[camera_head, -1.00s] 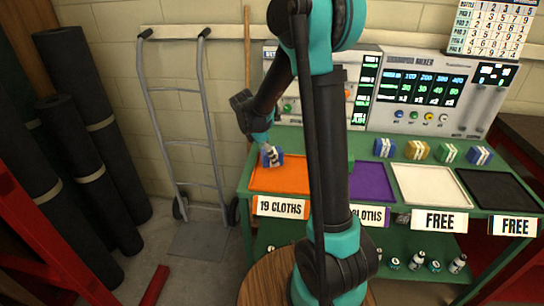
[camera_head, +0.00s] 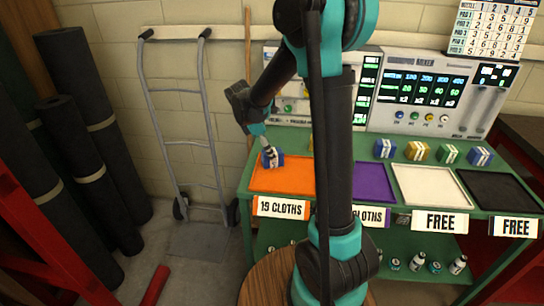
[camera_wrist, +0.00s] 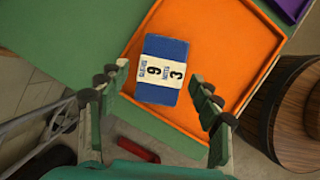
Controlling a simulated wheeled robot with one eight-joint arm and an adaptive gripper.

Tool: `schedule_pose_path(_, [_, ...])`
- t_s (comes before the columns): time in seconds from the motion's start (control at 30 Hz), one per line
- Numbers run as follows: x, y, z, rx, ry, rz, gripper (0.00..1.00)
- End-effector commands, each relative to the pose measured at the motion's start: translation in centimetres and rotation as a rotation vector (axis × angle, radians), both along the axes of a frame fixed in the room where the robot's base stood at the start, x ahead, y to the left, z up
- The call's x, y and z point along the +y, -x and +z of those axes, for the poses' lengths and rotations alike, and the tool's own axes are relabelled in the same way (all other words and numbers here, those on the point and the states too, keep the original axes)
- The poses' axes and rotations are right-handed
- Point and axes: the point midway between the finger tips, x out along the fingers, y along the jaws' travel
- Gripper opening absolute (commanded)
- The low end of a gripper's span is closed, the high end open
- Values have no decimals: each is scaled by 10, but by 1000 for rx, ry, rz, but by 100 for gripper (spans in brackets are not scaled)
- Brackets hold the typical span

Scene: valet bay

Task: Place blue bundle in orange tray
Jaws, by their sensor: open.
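The blue bundle (camera_head: 273,159) has a white band and sits toward the back left of the orange tray (camera_head: 284,182). In the wrist view the bundle (camera_wrist: 166,50) lies over the orange tray floor (camera_wrist: 222,45), near one edge, its band reading 9 and 3. It appears to rest on the floor; exact contact is hard to tell. My gripper (camera_head: 268,151) is just above it in the head view. In the wrist view my gripper (camera_wrist: 160,82) is open, with a finger on either side of the bundle and visible gaps at both.
A purple tray (camera_head: 373,182), white tray (camera_head: 430,186) and black tray (camera_head: 498,190) continue right along the green bench. Several other bundles stand behind them, including a yellow one (camera_head: 417,151). A mixer panel (camera_head: 430,95) backs the bench. A hand truck (camera_head: 187,130) stands left.

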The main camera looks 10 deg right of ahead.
Motion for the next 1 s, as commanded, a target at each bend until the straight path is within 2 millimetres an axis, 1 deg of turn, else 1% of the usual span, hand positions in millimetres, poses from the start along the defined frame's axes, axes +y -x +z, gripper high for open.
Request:
schedule_pose_path(0.03, [5, 1, 11, 0, 0, 3, 65])
schedule_pose_path(0.2, [18, 1, 43, 0, 0, 2, 65])
schedule_pose_path(0.3, [24, 2, 58, 1, 0, 2, 65])
schedule_pose_path(0.4, [29, 2, 69, 1, 0, 2, 65])
schedule_pose_path(0.5, [32, 3, 76, 0, 0, 1, 65])
schedule_pose_path(0.6, [33, 3, 79, 0, 0, 1, 65])
schedule_pose_path(1.0, [33, 3, 79, 0, 0, 1, 65])
